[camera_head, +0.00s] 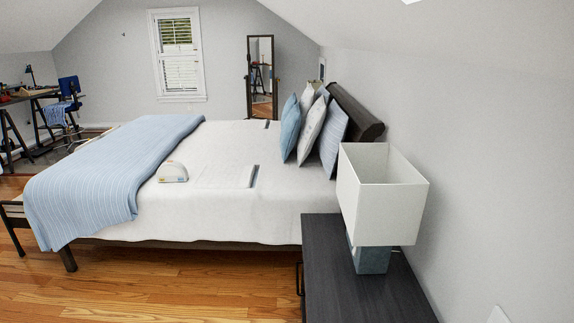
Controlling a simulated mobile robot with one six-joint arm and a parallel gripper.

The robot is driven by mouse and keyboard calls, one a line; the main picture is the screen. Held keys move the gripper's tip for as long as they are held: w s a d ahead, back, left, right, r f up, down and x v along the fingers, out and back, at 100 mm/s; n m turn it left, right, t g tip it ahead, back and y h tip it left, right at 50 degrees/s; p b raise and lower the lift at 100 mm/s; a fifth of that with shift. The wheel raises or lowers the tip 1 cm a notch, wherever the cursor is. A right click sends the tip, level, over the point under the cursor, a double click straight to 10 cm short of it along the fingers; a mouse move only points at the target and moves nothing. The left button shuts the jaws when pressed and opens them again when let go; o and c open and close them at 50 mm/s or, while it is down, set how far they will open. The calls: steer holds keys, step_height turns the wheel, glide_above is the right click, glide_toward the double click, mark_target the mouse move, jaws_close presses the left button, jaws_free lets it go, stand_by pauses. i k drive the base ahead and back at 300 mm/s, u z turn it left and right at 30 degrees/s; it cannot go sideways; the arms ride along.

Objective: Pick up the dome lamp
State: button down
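The dome lamp appears to be the small white half-round object (172,171) lying on the bed, near the edge of the blue blanket. It has a pale yellowish band along its lower side. It rests on the white bedding, and nothing touches it from above. A larger lamp with a square white shade (378,200) and a grey-blue base stands on the dark nightstand at the right; its shade is boxy, not domed. My gripper does not show in this view.
The bed (240,220) fills the middle, with a blue blanket (120,165), a flat thin item (228,176) and several pillows (315,125). A dark nightstand (340,285) stands at the front right. Open wood floor (180,285) lies in front of the bed. A desk and blue chair (70,100) stand far left.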

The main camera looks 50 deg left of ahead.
mark_target(170, 171)
steer(key=u, duration=3)
steer(key=i, duration=1.65)
steer(key=u, duration=0.6)
steer(key=i, duration=1.85)
